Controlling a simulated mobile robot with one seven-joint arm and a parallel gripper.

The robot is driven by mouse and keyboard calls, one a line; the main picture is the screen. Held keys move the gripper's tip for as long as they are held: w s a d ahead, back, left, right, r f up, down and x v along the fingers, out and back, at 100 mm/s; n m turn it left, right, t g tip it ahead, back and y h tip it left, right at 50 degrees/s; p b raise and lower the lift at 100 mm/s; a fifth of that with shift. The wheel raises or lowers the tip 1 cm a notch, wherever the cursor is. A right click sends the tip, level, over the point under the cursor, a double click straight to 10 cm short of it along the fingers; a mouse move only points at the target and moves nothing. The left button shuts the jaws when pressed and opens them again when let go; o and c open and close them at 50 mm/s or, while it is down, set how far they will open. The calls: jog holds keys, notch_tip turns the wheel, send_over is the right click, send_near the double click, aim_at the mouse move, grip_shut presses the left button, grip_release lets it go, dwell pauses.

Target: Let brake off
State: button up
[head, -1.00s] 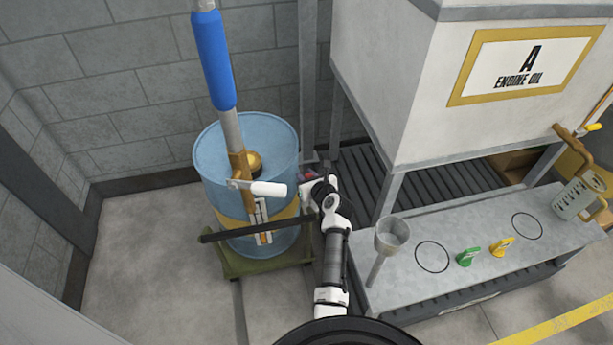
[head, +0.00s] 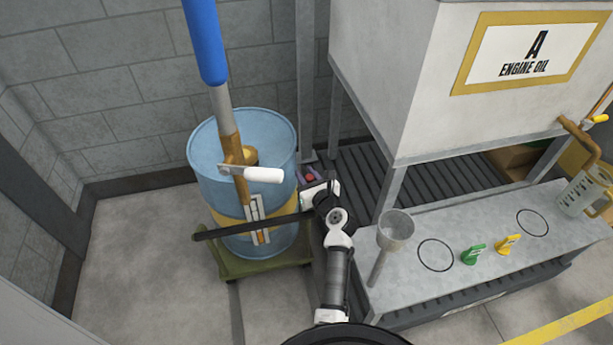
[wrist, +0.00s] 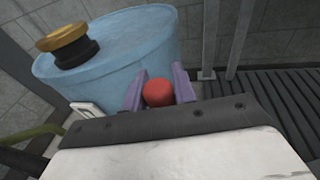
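A round red knob (wrist: 158,93) shows in the wrist view between the two purple fingers of my gripper (wrist: 159,86). It about fills the gap, but I cannot tell whether the fingers press on it. What the knob is fixed to is hidden by the gripper body. In the head view my gripper (head: 310,179) is low, just right of a blue drum (head: 210,165); the red there is small and partly covered. The drum stands on a green wheeled base (head: 228,264), with a dark bar (head: 225,231) across its front. No brake is clearly recognisable.
A pole with a blue sleeve (head: 205,40) and a white handle (head: 264,174) stands at the drum. On the right are a tank marked A ENGINE OIL (head: 400,90) and a low bench (head: 400,285) with a funnel (head: 396,228). Floor left of the drum is clear.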

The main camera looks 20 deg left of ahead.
jog(key=o, duration=0.4)
jog(key=v, duration=1.4)
jog(key=shift+b, duration=0.35)
jog(key=shift+f, duration=0.1)
jog(key=shift+c, duration=0.2)
